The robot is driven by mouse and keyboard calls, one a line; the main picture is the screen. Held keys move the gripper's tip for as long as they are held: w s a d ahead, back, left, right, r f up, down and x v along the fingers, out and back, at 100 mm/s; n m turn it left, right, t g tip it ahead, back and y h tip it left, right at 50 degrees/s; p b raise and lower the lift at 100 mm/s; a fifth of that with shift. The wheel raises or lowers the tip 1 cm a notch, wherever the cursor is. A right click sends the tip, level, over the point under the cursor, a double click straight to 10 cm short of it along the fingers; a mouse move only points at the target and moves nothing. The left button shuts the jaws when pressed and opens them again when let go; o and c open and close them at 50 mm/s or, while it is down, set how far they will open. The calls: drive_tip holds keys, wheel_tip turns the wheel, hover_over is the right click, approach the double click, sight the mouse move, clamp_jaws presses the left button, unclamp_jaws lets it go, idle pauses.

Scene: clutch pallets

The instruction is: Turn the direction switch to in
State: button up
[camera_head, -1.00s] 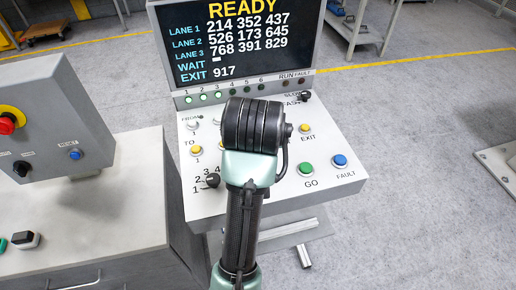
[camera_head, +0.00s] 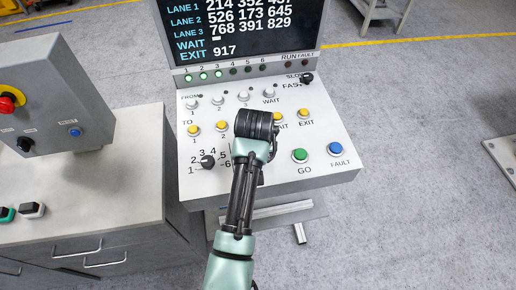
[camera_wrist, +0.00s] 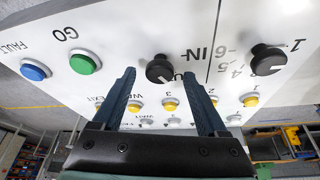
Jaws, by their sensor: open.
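The direction switch (camera_wrist: 160,68) is a black round knob on the white sloped panel (camera_wrist: 120,35), with "IN" lettered to its right in the wrist view. A second label beside it is partly covered by a finger. I cannot tell clearly which way its pointer faces. My gripper (camera_wrist: 159,74) is open, and the switch shows between its two dark blue fingertips; whether they touch it I cannot tell. In the head view my gripper and arm hide the switch, and the wrist (camera_head: 258,124) hangs over the middle of the panel.
A numbered black knob (camera_head: 207,161) is left of my arm, also seen in the wrist view (camera_wrist: 267,58). The green GO button (camera_head: 300,156) and blue FAULT button (camera_head: 335,149) are to the right. Yellow buttons (camera_head: 304,113) and a screen (camera_head: 238,35) lie behind.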

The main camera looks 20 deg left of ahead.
drive_tip(key=shift+w+f, duration=0.15)
drive_tip(key=shift+f, duration=0.3)
clamp_jaws()
